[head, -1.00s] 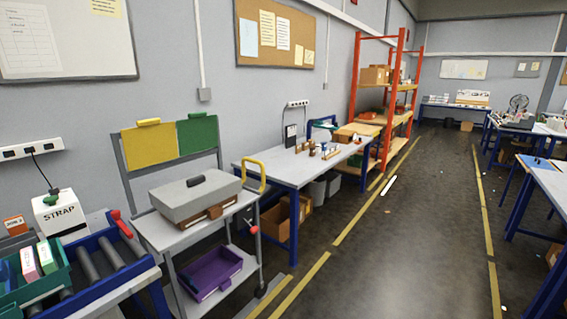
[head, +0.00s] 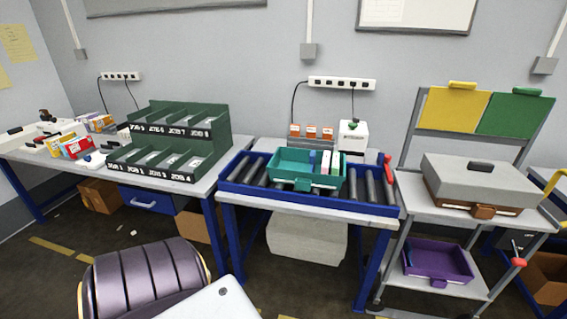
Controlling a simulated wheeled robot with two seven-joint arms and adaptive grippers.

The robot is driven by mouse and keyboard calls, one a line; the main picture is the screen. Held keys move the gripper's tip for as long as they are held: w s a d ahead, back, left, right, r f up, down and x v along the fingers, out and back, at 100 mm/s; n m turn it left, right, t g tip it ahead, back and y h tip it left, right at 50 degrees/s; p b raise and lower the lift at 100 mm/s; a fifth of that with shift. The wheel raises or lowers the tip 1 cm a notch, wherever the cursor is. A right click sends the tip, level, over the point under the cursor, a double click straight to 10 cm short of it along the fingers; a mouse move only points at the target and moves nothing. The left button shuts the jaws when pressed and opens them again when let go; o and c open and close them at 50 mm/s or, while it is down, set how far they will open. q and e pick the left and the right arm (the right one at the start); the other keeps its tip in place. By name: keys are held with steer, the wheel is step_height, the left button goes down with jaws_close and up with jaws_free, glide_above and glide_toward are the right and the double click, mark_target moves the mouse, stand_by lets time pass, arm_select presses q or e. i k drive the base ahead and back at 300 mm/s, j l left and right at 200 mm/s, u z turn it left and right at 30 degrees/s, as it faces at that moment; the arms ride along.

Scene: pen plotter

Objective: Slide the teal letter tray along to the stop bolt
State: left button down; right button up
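The teal letter tray (head: 292,179) sits on the roller conveyor (head: 232,187) on a blue-legged table, left of the conveyor's middle. It holds a few upright items, white, pink and blue. A red upright piece (head: 388,166) stands at the conveyor's right end; I cannot tell whether it is the stop bolt. Bare rollers (head: 367,186) lie between the tray and that end. Neither gripper shows in the head view.
A grey cart (head: 405,198) with a grey case (head: 480,180) and a purple tray (head: 437,262) stands to the right. A bench with green bins (head: 175,135) stands to the left. A white strap box (head: 352,138) is behind the conveyor. A grey bin (head: 307,240) sits underneath.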

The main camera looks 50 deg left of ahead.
mark_target(292, 165)
steer(key=u, duration=1.5)
steer(key=i+j+z, duration=0.1)
steer(key=i, duration=0.4)
steer(key=i+j, duration=0.15)
steer(key=i, duration=0.4)
steer(key=i+j+z, duration=0.15)
steer(key=i, duration=0.35)
